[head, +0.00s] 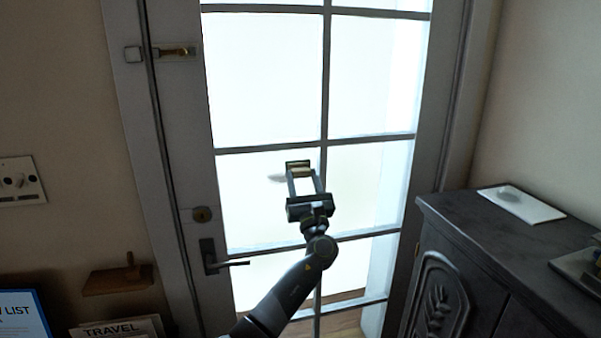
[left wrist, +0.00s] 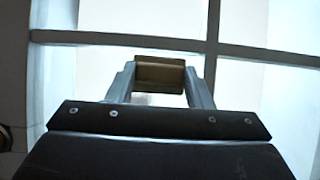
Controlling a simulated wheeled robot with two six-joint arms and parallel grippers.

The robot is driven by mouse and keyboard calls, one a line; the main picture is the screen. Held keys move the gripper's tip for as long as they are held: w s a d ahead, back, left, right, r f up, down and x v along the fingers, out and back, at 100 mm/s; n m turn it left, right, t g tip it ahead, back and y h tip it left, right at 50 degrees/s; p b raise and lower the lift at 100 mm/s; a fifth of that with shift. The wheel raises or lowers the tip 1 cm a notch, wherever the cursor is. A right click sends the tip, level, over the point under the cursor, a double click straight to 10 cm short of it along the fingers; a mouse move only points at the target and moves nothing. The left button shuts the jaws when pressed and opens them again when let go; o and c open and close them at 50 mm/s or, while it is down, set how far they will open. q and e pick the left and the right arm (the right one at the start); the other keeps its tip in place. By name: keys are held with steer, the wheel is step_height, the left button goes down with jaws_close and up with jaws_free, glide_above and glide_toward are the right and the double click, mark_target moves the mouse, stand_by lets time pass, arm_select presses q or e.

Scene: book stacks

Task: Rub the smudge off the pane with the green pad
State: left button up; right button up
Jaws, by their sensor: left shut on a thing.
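The green pad (head: 298,167), dull olive in this light, is held between the fingertips of my left gripper (head: 300,174). It also shows between the fingers in the left wrist view (left wrist: 160,74). The smudge (head: 277,178) is a grey streak on a lower-left pane (head: 255,215) of the glazed door, just left of the pad. Part of it may be hidden behind the pad and fingers. I cannot tell whether the pad touches the glass. My right gripper is not in view.
Dark glazing bars (head: 268,149) frame the pane. A door handle (head: 225,262) juts out at lower left. A dark cabinet (head: 470,235) stands at right with a white slab (head: 521,205) on top. A small wooden shelf (head: 118,280) and booklets are at lower left.

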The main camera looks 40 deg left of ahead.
mark_target(300, 176)
arm_select(q)
steer(key=shift+s+d, duration=0.6)
steer(key=shift+d, duration=0.25)
steer(key=shift+s+d+p, duration=0.7)
steer(key=shift+s+d, duration=0.25)
steer(key=shift+d, duration=0.2)
steer(key=w+a+b, duration=0.1)
steer(key=a, duration=0.1)
steer(key=w+a+b, duration=0.1)
steer(key=w+a, duration=0.1)
steer(key=w+a+b, duration=0.1)
steer(key=w+a, duration=0.1)
steer(key=shift+w+a+f+b, duration=0.1)
steer(key=shift+a+f+b, duration=0.05)
steer(key=shift+a+b, duration=0.15)
steer(key=shift+w+a, duration=0.2)
steer(key=shift+w, duration=0.05)
